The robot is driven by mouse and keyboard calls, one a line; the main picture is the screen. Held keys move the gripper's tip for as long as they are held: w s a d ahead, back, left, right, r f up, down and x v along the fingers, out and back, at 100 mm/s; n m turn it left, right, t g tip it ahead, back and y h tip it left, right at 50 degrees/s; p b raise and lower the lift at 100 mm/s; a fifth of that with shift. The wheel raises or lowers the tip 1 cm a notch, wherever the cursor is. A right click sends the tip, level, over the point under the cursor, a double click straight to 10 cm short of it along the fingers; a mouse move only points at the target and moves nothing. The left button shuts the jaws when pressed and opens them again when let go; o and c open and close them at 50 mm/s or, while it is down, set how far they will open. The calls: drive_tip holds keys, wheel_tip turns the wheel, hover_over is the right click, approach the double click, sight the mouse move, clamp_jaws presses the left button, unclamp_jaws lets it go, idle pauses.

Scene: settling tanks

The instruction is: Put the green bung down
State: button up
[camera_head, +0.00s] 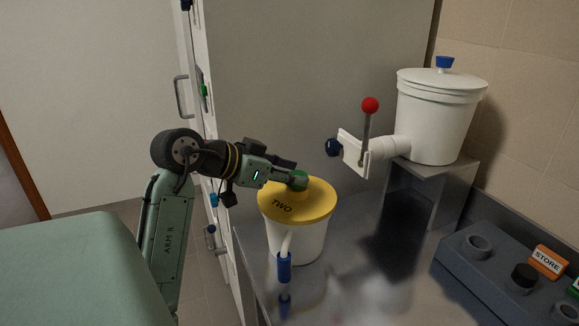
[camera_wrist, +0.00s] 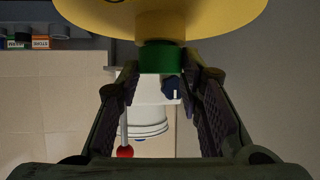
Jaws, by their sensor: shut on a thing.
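The green bung (camera_head: 299,180) is at the top of the yellow lid (camera_head: 318,206) marked TWO, on a white tank (camera_head: 311,242). In the wrist view, which looks upside down, the green bung (camera_wrist: 160,58) meets the yellow neck of the lid (camera_wrist: 100,12); I cannot tell how deep it sits. My gripper (camera_head: 293,178) comes in from the left, nearly level, and is shut on the bung. In the wrist view its two fingers (camera_wrist: 161,72) stand on either side of the bung. The far side of the bung is hidden.
A raised white tank (camera_head: 434,122) with a blue-knobbed lid stands behind right, with a red-knobbed lever (camera_head: 370,106) on its outlet. A dark rack (camera_head: 500,290) at right has several sockets, a black bung (camera_head: 524,278) and an orange STORE label (camera_head: 548,262). Steel bench lies between.

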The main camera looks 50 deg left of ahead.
drive_tip(key=shift+f, duration=0.2)
drive_tip(key=o, duration=0.9)
drive_tip(key=shift+o, duration=0.2)
drive_tip(key=shift+r, duration=0.15)
drive_tip(key=shift+s+r, duration=0.1)
drive_tip(key=shift+r, duration=0.05)
drive_tip(key=b+v, duration=0.3)
drive_tip(key=v, duration=0.8)
drive_tip(key=shift+s+r, duration=0.2)
drive_tip(key=shift+s, duration=0.15)
